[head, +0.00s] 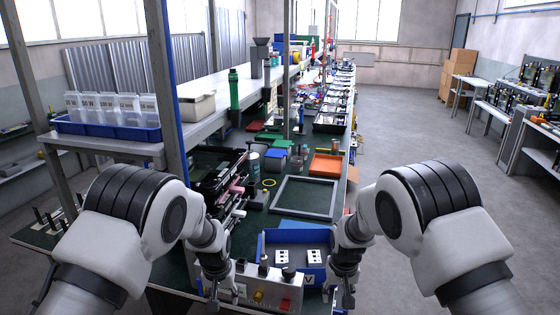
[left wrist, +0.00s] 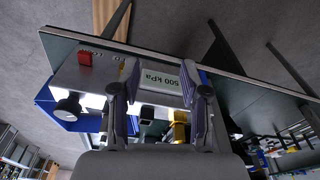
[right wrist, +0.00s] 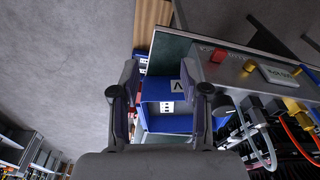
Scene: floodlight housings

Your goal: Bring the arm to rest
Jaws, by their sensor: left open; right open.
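My left gripper (head: 214,293) hangs low at the front of the bench, at the left end of a grey control box (head: 265,292). In the left wrist view its fingers (left wrist: 160,88) are apart, with the box's "500 kPa" display showing between them and nothing held. My right gripper (head: 345,287) hangs at the right of a blue bin (head: 293,238). In the right wrist view its fingers (right wrist: 161,95) are apart and empty, with the blue bin (right wrist: 166,123) and its "V" label showing beyond them. I cannot tell whether either gripper touches anything.
The control box carries a red switch (head: 285,304) and a yellow one. A grey frame (head: 304,215) lies behind the blue bin. Black fixtures stand left of it. A shelf with a blue tray (head: 107,131) is at the left. Open floor (head: 440,130) lies to the right.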

